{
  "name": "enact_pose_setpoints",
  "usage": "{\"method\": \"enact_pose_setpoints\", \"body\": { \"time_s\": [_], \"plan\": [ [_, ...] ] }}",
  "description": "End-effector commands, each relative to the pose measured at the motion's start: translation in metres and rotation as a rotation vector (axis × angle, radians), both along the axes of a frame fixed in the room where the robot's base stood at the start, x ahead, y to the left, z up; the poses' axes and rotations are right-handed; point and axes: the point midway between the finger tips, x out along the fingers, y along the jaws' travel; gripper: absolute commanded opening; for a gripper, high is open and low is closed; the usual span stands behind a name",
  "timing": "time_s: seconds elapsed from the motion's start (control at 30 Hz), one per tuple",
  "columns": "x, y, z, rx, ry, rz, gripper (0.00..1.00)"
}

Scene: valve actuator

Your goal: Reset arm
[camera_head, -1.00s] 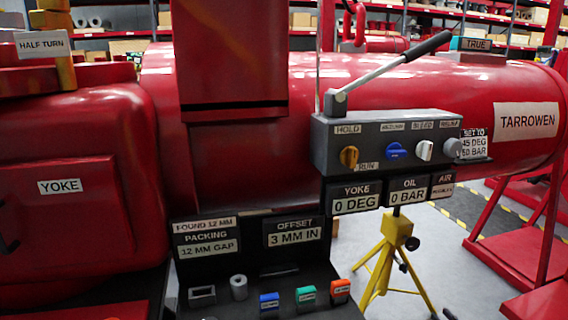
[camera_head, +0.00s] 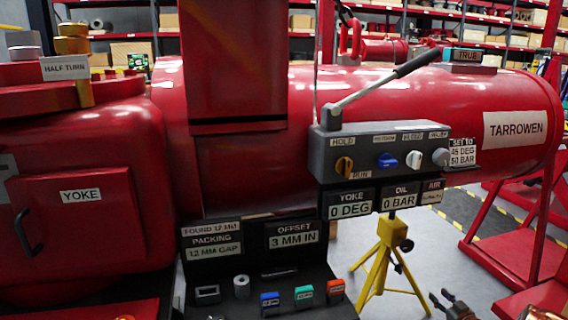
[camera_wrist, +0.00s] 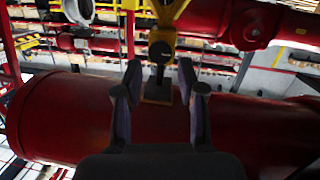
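The red valve actuator (camera_head: 330,90) fills the head view, with a TARROWEN label on its cylinder. A long lever (camera_head: 385,83) with a black grip slants up to the right from the box. Dark finger-like parts, apparently my gripper (camera_head: 444,301), show at the lower right, apart from the box. In the wrist view my gripper (camera_wrist: 159,82) is open, its fingers apart, with nothing held.
Displays under the box read YOKE 0 DEG (camera_head: 350,204) and OIL 0 BAR (camera_head: 400,197). A black tray (camera_head: 330,310) holds blue, green and orange blocks. A yellow tripod (camera_head: 385,250) and a red stand (camera_head: 510,255) stand behind. Some grey floor between them is clear.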

Motion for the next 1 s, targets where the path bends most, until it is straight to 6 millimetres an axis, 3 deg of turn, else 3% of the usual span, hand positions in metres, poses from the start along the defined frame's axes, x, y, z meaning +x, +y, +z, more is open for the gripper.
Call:
{"method": "enact_pose_setpoints", "body": {
  "time_s": [0.03,0.1,0.33,0.5,0.77,1.0],
  "plan": [
    [0.007,0.003,0.023,-0.013,0.014,-0.011,0.4],
    [0.014,0.004,0.046,-0.031,0.05,-0.036,0.4],
    [0.029,0.015,0.117,-0.078,0.17,-0.115,0.4],
    [0.029,0.03,0.166,-0.103,0.264,-0.168,0.4],
    [0.01,0.061,0.239,-0.126,0.414,-0.243,0.4],
    [-0.025,0.097,0.302,-0.131,0.554,-0.297,0.4]
  ]
}}
